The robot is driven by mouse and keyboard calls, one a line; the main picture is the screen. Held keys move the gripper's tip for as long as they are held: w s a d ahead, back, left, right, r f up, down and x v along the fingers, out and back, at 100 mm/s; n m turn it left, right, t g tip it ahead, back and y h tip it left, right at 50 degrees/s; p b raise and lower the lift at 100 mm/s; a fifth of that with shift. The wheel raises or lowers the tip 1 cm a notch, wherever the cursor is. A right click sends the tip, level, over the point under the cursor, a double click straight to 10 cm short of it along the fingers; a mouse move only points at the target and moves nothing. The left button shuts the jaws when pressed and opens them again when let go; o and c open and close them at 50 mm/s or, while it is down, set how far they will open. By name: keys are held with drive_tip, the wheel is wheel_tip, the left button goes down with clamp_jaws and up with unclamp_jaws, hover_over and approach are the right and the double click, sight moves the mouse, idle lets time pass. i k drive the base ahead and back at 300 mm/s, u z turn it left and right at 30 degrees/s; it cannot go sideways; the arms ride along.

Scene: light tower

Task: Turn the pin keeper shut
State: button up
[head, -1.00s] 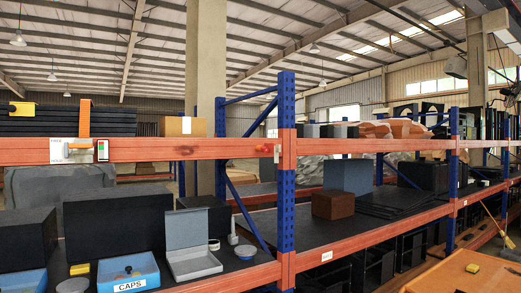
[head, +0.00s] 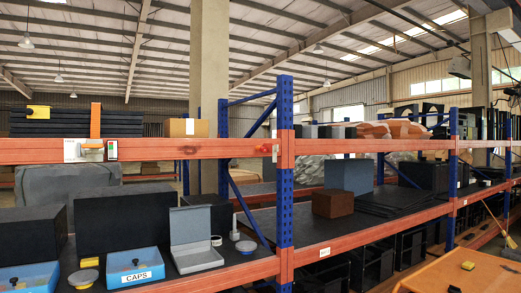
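I cannot pick out the pin keeper for certain. In the head view a small white and grey fitting (head: 90,148) is on the front of the upper orange beam at the left, below an upright orange strap (head: 96,120). A small white and green tag (head: 112,150) is beside it. A small reddish fitting (head: 265,148) is on the same beam near the blue upright. Both fittings are too small to show whether anything is turned or shut. My gripper is not in view.
On the lower shelf are an open grey box (head: 196,258), a blue CAPS tray (head: 137,276), another blue tray (head: 28,278), pale dishes and black boxes. A blue upright (head: 285,180) divides the rack. An orange surface with a yellow block (head: 467,266) is at lower right.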

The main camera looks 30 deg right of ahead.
sight(275, 148)
drive_tip(key=u, duration=0.05)
drive_tip(key=i, duration=1)
drive_tip(key=u, duration=0.1)
drive_tip(key=k, duration=0.9)
drive_tip(key=z, duration=0.2)
drive_tip(key=i, duration=0.35)
drive_tip(key=u, duration=0.1)
